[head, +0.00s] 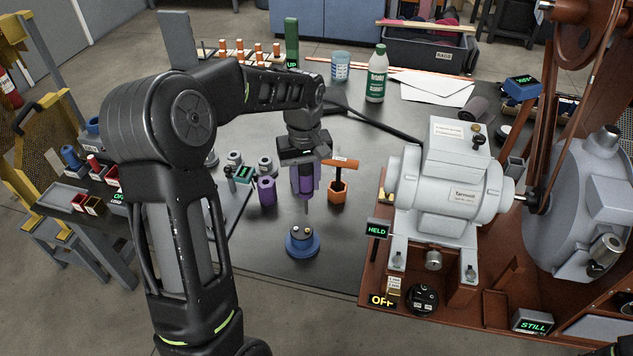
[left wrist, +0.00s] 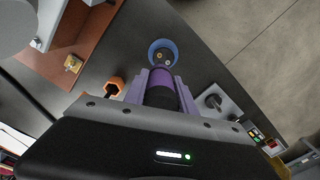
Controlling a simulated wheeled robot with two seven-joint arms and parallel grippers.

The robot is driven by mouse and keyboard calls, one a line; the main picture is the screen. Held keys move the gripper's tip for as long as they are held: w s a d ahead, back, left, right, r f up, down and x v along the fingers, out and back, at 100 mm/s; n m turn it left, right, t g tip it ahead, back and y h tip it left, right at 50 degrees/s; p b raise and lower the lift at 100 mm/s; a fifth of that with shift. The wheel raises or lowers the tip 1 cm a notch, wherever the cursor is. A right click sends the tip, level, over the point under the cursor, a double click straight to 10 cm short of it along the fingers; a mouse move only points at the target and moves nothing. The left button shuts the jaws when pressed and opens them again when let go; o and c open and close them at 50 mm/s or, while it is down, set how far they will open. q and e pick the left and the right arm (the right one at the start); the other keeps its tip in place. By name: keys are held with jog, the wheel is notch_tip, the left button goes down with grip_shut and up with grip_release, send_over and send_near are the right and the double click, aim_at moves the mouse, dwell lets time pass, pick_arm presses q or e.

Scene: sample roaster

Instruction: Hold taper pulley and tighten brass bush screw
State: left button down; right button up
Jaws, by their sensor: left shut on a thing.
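My left gripper (head: 304,178) is shut on a purple-handled screwdriver (head: 306,188), which hangs upright with its shaft pointing down. In the left wrist view the gripper (left wrist: 160,92) has its fingers on either side of the purple handle (left wrist: 160,78). Below the tip, apart from it, a round blue piece (head: 302,247) stands on the table near its front edge. It has a dark top with small light and brass-coloured heads, seen also in the left wrist view (left wrist: 162,48). I cannot tell for certain which part is the taper pulley or the bush screw.
An orange holder (head: 337,196) with a T-handled tool stands right of the screwdriver. A purple cylinder (head: 266,191) stands left. The grey motor (head: 445,185) on its brown base fills the right, with signs reading HELD, OFF and STILL. The table around the blue piece is clear.

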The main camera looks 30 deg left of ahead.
aim_at(306, 195)
pick_arm(q)
jog(key=shift+w+d, duration=0.1)
jog(key=shift+d, duration=0.05)
jog(key=shift+a+n, duration=0.25)
jog(key=shift+n, duration=0.15)
jog(key=shift+d, duration=0.1)
jog(key=shift+f+b, duration=1.7)
jog(key=shift+f, duration=0.75)
